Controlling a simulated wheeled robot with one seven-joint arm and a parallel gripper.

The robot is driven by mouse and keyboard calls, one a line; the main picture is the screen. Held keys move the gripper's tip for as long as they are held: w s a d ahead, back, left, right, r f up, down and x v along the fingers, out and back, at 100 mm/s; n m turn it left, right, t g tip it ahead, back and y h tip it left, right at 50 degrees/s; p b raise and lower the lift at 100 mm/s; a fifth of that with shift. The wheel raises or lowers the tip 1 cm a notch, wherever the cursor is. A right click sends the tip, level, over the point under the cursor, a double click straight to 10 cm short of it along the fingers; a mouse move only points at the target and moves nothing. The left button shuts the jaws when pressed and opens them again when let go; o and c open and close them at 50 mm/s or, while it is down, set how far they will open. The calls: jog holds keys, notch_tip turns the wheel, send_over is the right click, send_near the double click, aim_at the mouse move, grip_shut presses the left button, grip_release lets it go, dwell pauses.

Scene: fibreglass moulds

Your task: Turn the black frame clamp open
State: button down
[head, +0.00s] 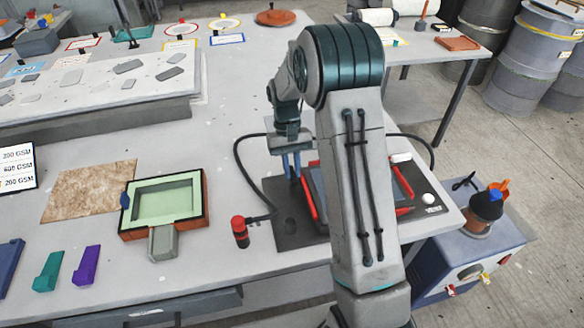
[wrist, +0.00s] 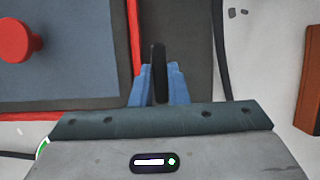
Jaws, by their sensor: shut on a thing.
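My gripper (head: 291,172) points down with its blue fingers at the left edge of the red-edged frame on the black baseplate (head: 285,232). In the wrist view, the black frame clamp (wrist: 158,72) is a narrow upright bar between the two blue fingers, which are shut on it. It lies just beside the red edge (wrist: 135,35) of the frame, roughly parallel to it. The dark panel (wrist: 70,60) inside the frame fills the left of that view. In the head view, my arm hides most of the frame, and the clamp cannot be made out.
A red-capped tool (head: 240,232) stands left of the baseplate. A green mould in a brown box (head: 162,205) and a tan fibre mat (head: 90,190) lie further left. A black hose (head: 236,160) curves close behind my gripper. A white knob (head: 428,199) is at the baseplate's right.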

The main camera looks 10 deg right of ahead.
jog(key=c, duration=1.4)
grip_release()
jog(key=shift+w+r, duration=0.1)
jog(key=shift+r, duration=0.05)
jog(key=v, duration=1.3)
jog(key=shift+r+b, duration=0.3)
jog(key=shift+b, duration=0.05)
